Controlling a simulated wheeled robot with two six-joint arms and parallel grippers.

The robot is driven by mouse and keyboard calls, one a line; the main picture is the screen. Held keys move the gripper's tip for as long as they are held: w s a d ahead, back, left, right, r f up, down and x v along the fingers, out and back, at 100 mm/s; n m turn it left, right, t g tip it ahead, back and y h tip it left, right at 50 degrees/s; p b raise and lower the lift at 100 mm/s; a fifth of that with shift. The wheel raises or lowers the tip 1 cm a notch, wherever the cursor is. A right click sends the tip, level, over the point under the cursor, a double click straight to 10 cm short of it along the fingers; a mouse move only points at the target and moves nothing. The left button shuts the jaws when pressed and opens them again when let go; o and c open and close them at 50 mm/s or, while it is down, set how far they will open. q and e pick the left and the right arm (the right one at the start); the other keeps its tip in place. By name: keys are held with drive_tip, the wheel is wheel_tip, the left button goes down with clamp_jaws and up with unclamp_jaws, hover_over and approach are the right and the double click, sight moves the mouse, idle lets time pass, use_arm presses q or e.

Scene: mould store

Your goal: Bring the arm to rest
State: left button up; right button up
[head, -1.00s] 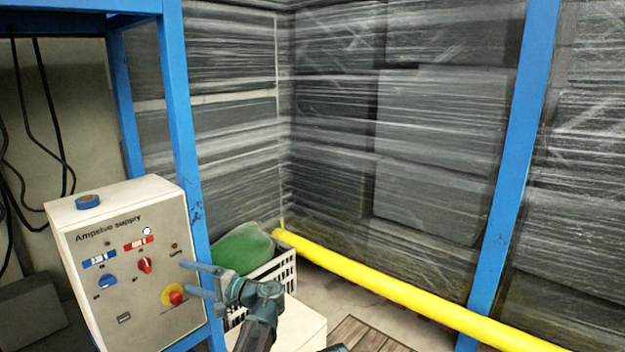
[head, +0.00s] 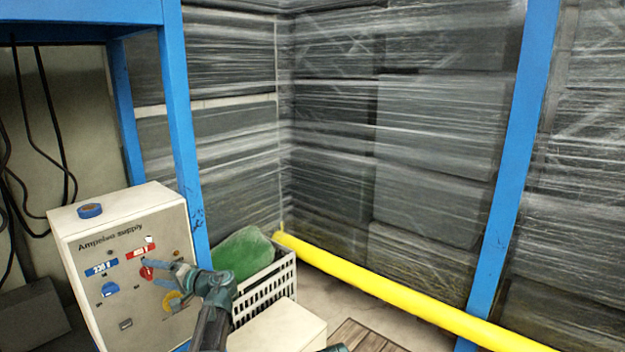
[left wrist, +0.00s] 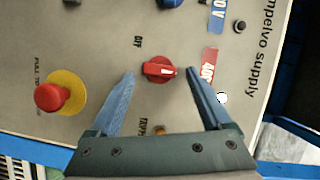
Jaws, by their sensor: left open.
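My left gripper (head: 161,272) is in front of the face of a beige power supply box (head: 160,305) marked "Ampelvo supply". In the left wrist view my left gripper (left wrist: 160,75) is open, with one finger on each side of a red rotary knob (left wrist: 159,70); I cannot tell whether either finger touches it. A red mushroom button (left wrist: 49,97) on a yellow disc stands left of the fingers in that view. The red knob also shows in the head view (head: 147,271), partly behind my fingers.
A blue knob (head: 109,289) and a blue roll of tape (head: 90,211) are on the box. A white crate (head: 265,294) with a green item (head: 243,252) stands right of it. A blue post (head: 184,130) rises behind. A yellow pipe (head: 390,293) runs along the floor.

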use_arm(q)
drive_tip(key=n+p, duration=0.1)
drive_tip(key=n+h+p, duration=0.1)
drive_tip(key=n+p, duration=0.1)
drive_tip(key=r+n+h+p, duration=0.1)
drive_tip(key=n, duration=0.1)
drive_tip(key=shift+s+a+r, duration=0.1)
drive_tip(key=shift+s+a, duration=0.1)
drive_tip(key=shift+s, duration=0.1)
drive_tip(key=n+t+h+p, duration=0.1)
drive_tip(key=n, duration=0.1)
drive_tip(key=shift+s+a+n+h+p, duration=0.1)
drive_tip(key=shift+n+h+p, duration=0.2)
drive_tip(key=shift+h+p, duration=0.1)
drive_tip(key=shift+n+t+h, duration=0.4)
drive_tip(key=shift+n+t, duration=0.2)
